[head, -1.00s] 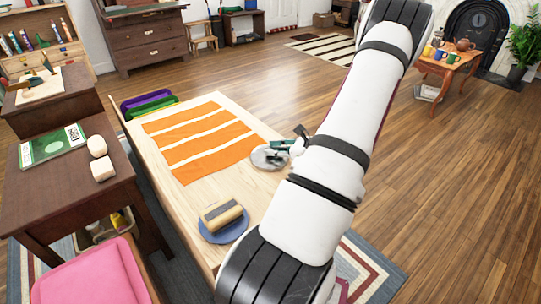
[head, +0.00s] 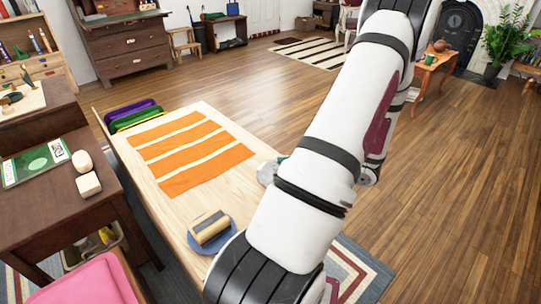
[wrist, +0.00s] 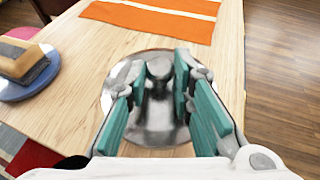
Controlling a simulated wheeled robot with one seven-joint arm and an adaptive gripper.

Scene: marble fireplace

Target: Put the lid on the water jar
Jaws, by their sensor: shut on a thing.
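A shiny round metal piece, which looks like the lid (wrist: 155,128), fills the middle of the wrist view, with a darker knob at its far part. My gripper (wrist: 159,75) has its teal-padded fingers on either side of the knob and is shut on it. In the head view the lid's pale edge (head: 266,173) shows at the table's right side, beside my arm. My arm hides most of the gripper there. I cannot tell whether the lid touches the wooden table (head: 182,219). I cannot make out the water jar in either view.
An orange-striped cloth (head: 190,150) lies on the table. A blue plate (head: 228,236) with a block-shaped item (head: 212,226) is near its front. Coloured trays (head: 130,110) stand at the back left. A pink chair (head: 80,290) is at front left. Open floor lies right.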

